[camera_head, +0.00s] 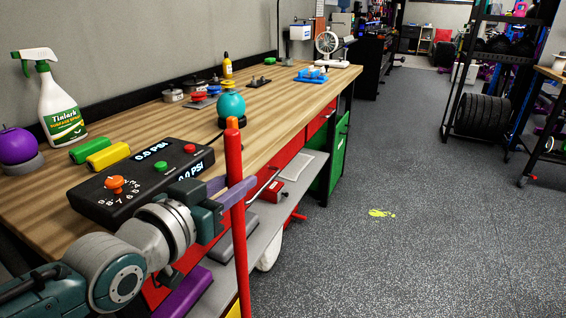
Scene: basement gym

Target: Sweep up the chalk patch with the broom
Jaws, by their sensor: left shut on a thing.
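My left gripper (234,192) is shut on a red pole with an orange top end, the broom (235,165). The pole stands near upright in front of the workbench. Its lower end runs out of the bottom of the picture, so the broom's head is not seen. The chalk patch (381,213) is a small yellow-green splash on the grey speckled floor, to the right of the broom and farther away. Nothing covers it. My right gripper is not in view.
The wooden workbench (285,95) runs along the left wall, holding a control box (135,185), spray bottle (60,100) and other items. Its lower shelf (300,168) is close behind the broom. A weight rack (485,110) stands far right. The floor (430,260) around the patch is clear.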

